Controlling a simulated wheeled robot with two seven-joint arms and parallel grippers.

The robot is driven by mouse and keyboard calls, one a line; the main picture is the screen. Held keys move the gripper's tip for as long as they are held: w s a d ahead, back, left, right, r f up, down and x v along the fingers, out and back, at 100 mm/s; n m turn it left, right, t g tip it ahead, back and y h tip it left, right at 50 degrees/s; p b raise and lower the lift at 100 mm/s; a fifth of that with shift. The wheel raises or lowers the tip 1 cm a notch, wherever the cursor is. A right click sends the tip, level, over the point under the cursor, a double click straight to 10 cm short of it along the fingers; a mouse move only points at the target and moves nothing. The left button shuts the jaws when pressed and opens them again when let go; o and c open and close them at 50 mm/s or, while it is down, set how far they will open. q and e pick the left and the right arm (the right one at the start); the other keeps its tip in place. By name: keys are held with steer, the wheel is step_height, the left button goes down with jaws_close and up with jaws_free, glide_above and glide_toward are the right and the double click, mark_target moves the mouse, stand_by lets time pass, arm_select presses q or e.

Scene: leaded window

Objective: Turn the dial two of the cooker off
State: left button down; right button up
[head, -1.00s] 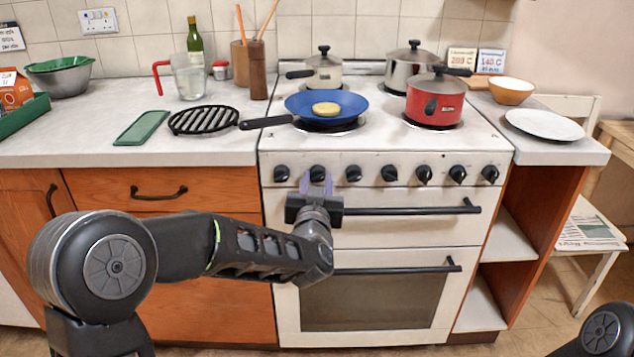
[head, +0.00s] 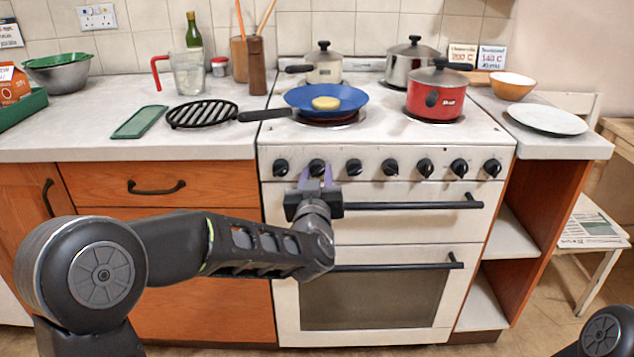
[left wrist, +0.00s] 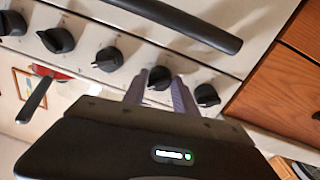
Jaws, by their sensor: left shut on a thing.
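The white cooker (head: 400,229) has a row of several black dials along its front panel. Dial two (head: 317,167) is the second from the left; it also shows in the left wrist view (left wrist: 159,77). My left gripper (head: 317,179) is in front of the panel with its purple fingers on either side of dial two, shut on it. The fingers also show in the left wrist view (left wrist: 157,95). The dial's pointer is too small to read. Dial one (head: 281,167) is just to the left, clear of the fingers. My right gripper is out of view.
A blue pan (head: 345,95) with yellow food sits on the front left burner, which looks reddish beneath it. A red pot (head: 436,103) and two other pots stand on the hob. The upper oven handle (head: 410,205) runs close below the dials, beside my left gripper.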

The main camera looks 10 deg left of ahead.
arm_select(q)
steer(key=n+b, duration=0.6)
steer(key=shift+f+n, duration=0.3)
steer(key=shift+r+n+y+b, duration=0.15)
steer(key=shift+n+y+b, duration=0.25)
steer(key=shift+n+b, duration=1.25)
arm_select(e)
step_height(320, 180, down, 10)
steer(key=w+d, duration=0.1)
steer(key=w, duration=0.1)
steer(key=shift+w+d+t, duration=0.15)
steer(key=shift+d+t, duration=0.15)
arm_select(q)
steer(key=shift+n, duration=0.25)
steer(key=c, duration=1)
jaws_free()
steer(key=shift+d+r, duration=0.1)
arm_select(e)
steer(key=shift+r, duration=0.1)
arm_select(q)
steer(key=p+v, duration=0.1)
steer(key=v, duration=0.6)
steer(key=shift+s+p, duration=0.3)
steer(key=shift+s, duration=0.1)
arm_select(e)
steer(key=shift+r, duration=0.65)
